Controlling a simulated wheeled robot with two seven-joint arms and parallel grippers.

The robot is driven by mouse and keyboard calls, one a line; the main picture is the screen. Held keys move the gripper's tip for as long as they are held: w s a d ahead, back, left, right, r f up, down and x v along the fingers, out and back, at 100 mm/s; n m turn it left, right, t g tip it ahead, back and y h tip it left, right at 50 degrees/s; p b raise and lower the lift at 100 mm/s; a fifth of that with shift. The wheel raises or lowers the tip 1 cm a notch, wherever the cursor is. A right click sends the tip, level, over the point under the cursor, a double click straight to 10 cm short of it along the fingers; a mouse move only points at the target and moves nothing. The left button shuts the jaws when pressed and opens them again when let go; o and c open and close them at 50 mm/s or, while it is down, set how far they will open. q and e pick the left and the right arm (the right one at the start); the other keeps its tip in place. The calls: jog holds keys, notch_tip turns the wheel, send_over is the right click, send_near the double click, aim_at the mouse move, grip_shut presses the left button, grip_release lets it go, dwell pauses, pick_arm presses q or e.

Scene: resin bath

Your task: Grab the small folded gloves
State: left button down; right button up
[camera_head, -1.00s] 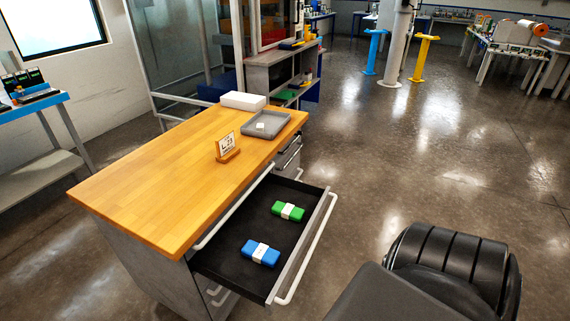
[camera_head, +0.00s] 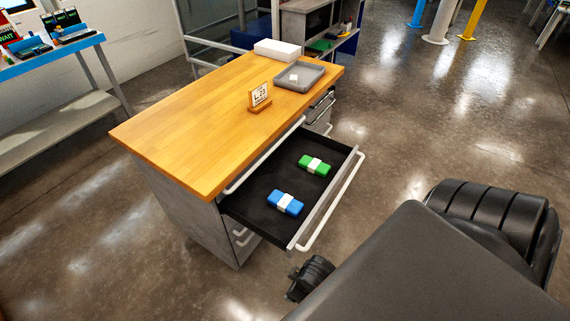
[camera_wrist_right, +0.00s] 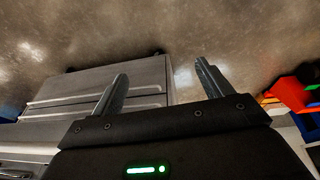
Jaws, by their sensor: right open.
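Two folded glove bundles, one green (camera_head: 314,165) and one blue (camera_head: 285,203), each with a white band, lie apart in a pulled-out black-lined drawer (camera_head: 254,206). The green one is farther back, the blue one nearer. They look similar in size, so I cannot tell which is the small pair. In the right wrist view my right gripper (camera_wrist_right: 162,80) is open with nothing between its fingers. It faces grey drawer fronts (camera_wrist_right: 85,92) and the floor; no gloves show there. My left gripper is not in view.
The wooden worktop (camera_head: 215,120) beside the drawer carries a small sign stand (camera_head: 260,98), a grey tray (camera_head: 300,76) and a white box (camera_head: 277,50). The drawer's white handle bar (camera_head: 335,205) sticks out in front. A blue-topped bench (camera_head: 50,58) stands at the left. The right-hand floor is mostly clear.

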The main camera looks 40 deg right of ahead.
notch_tip(320, 180, up, 9)
jog(key=w+a+r+n+t+y, duration=0.1)
jog(key=w+a+r+n+t, duration=0.2)
jog(key=w+n, duration=0.7)
jog(key=n+g, duration=0.2)
jog(key=n, duration=2.4)
send_near(286, 201)
jog(key=shift+p+x, duration=0.35)
jog(key=shift+x, duration=1.7)
jog(key=x, duration=0.4)
jog(key=shift+w+f, duration=0.25)
jog(key=shift+f, duration=0.05)
